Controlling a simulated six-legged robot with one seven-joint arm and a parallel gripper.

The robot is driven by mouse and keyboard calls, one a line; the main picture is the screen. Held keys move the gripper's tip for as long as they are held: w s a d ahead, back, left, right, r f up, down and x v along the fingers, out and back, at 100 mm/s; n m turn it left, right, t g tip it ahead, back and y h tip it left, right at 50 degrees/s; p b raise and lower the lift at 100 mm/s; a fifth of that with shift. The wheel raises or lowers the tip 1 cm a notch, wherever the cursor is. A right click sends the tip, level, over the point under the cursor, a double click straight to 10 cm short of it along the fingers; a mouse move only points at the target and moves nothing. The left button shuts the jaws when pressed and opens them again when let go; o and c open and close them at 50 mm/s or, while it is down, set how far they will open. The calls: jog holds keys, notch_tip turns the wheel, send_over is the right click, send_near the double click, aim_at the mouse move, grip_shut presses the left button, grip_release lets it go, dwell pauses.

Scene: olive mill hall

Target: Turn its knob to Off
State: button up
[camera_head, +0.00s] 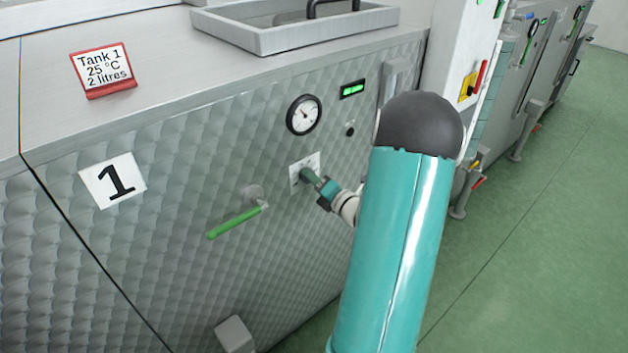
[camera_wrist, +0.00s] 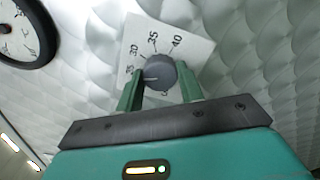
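The knob (camera_wrist: 159,72) is round and dark grey, on a square white dial plate (camera_wrist: 190,48) marked 25, 30, 35 and 40. Its pale pointer line points left, near the 25; a partly hidden mark shows below it. In the head view the plate (camera_head: 313,162) is on the quilted metal front of tank 1. My gripper (camera_wrist: 160,80) has its green fingers on either side of the knob, very close to it; I cannot tell if they press on it. In the head view my gripper (camera_head: 309,176) is at the plate and hides the knob.
A round gauge (camera_head: 303,115), a green display (camera_head: 352,89) and a small black button (camera_head: 350,129) are above the dial. A green-handled valve (camera_head: 236,221) sticks out at lower left. A sign (camera_head: 103,71) reads Tank 1, 25 °C, 2 litres. Green floor (camera_head: 540,220) is clear at right.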

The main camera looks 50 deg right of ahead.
jog(key=shift+c, duration=0.8)
jog(key=n, duration=1.9)
jog(key=shift+a+n, duration=0.1)
jog(key=shift+n, duration=0.3)
jog(key=o, duration=1)
